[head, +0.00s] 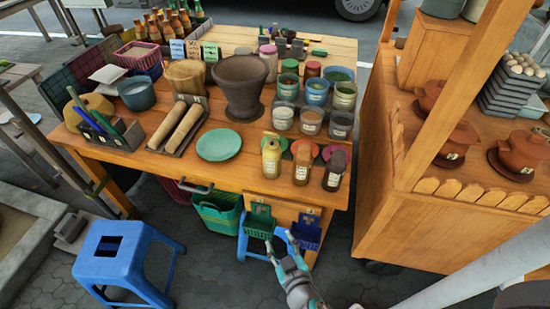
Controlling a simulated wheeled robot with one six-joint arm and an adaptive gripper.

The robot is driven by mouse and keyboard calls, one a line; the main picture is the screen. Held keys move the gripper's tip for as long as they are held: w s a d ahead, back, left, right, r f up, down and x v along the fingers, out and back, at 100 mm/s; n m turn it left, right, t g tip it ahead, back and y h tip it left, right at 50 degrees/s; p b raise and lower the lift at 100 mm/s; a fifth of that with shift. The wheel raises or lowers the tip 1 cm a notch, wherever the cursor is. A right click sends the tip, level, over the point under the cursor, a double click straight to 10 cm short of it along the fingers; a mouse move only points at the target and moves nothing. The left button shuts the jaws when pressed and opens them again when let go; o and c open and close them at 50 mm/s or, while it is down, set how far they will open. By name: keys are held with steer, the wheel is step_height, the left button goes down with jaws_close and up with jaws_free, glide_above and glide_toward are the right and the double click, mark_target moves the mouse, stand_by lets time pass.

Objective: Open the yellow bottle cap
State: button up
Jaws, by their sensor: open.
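A small yellowish bottle (271,160) stands upright at the front right of the wooden table, the leftmost of three similar bottles. Its top looks closed, but the cap is too small to make out clearly. My gripper (279,239) is at the bottom of the head view, in front of the table and below the bottle in the picture. Its two fingers are spread apart with nothing between them. It is clear of the bottle.
Several jars are behind. A green plate (218,145) lies to the left. A wooden cart (400,210) stands right.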

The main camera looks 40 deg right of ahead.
steer(key=w+d+r+m+h, duration=0.3)
steer(key=w+r+m+h, duration=0.1)
steer(key=w+r, duration=0.5)
steer(key=m+g+h, duration=0.2)
steer(key=m+h, duration=0.3)
glide_toward(271, 135)
steer(key=x, duration=1)
steer(key=shift+w+d+f, duration=0.15)
steer(key=shift+w+d, duration=0.05)
steer(key=shift+w, duration=0.1)
